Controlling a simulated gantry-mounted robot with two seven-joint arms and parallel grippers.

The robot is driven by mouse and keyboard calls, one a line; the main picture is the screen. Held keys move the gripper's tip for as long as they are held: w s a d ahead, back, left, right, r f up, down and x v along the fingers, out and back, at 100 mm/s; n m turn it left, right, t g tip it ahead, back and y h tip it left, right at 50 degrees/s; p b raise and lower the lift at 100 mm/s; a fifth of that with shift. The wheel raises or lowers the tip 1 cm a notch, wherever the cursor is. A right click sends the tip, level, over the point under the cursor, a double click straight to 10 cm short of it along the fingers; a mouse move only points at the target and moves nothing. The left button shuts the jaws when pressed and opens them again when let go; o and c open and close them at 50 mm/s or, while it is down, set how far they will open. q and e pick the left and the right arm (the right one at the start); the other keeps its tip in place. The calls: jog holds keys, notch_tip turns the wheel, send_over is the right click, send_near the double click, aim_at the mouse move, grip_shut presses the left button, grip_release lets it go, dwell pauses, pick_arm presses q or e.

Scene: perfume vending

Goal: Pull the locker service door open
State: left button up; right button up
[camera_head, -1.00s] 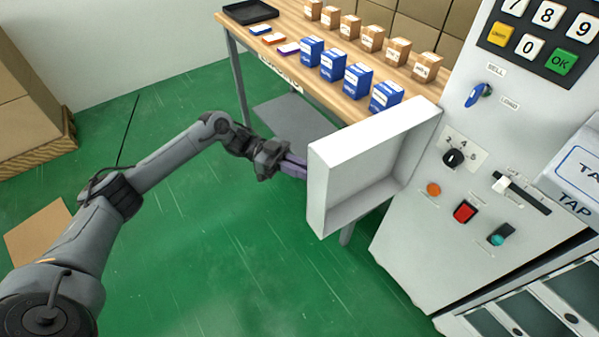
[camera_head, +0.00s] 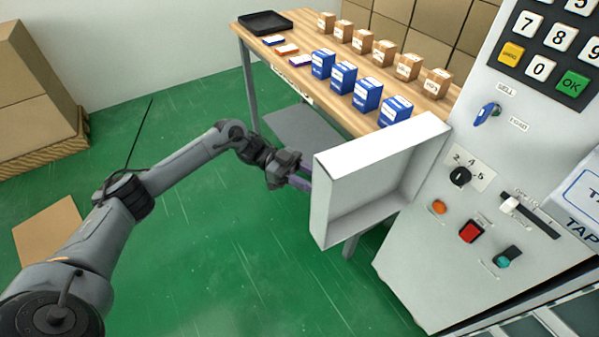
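The service door (camera_head: 354,165) looks like a shallow white tray-shaped panel. It stands swung out from the left side of the white vending machine (camera_head: 410,262), its hollow inner face towards the right. My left gripper (camera_head: 303,176) is at the door's left edge, on its outer side. Its purple fingers look apart, with a gap between them, and the door partly hides their tips. I cannot tell whether they touch the door. My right gripper is not in view.
A wooden table (camera_head: 309,81) behind the door carries blue boxes (camera_head: 343,77), brown boxes (camera_head: 383,53) and a black tray (camera_head: 265,23). The machine front has a keypad, knobs and buttons. Cartons (camera_head: 35,90) stand at left. The green floor (camera_head: 220,250) is largely clear.

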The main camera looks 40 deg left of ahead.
pick_arm(q)
jog(key=s+a+b, duration=0.2)
jog(key=a, duration=0.8)
jog(key=shift+a+b, duration=0.15)
jog(key=shift+b, duration=0.25)
jog(key=shift+s, duration=0.15)
